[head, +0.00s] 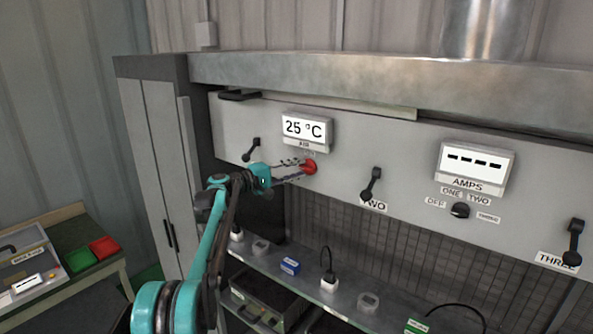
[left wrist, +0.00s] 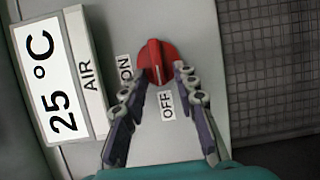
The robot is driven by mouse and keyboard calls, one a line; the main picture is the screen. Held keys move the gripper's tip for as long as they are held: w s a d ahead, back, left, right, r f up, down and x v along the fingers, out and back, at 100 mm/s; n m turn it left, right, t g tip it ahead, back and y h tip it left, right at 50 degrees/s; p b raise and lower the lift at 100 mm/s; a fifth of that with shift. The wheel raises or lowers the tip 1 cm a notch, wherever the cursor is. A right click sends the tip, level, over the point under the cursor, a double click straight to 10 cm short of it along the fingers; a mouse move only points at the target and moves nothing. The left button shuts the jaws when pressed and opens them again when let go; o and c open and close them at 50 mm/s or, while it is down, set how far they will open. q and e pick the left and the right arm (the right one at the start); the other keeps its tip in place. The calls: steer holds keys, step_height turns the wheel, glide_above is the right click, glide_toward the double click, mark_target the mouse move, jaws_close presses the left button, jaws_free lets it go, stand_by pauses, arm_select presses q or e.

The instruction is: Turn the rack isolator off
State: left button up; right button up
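The rack isolator is a red rotary knob (head: 309,167) on the grey panel, just below the 25 °C display. In the left wrist view the red knob (left wrist: 157,62) sits between an ON label (left wrist: 125,68) and an OFF label (left wrist: 167,106). A pale line on the knob runs toward the OFF label's side. My left gripper (head: 296,172) reaches the knob from the left. In the left wrist view its fingers (left wrist: 162,76) are apart, with tips close to the knob's two sides. I cannot tell whether they touch it. My right gripper is not in view.
The 25 °C display (head: 305,129) is right above the knob. Black levers (head: 371,184) stick out from the panel on both sides. An AMPS display (head: 474,167) with a black selector (head: 460,210) is farther right. A shelf (head: 345,298) with plugs runs below.

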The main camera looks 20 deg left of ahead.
arm_select(q)
steer(key=v, duration=1.2)
steer(key=shift+a, duration=0.15)
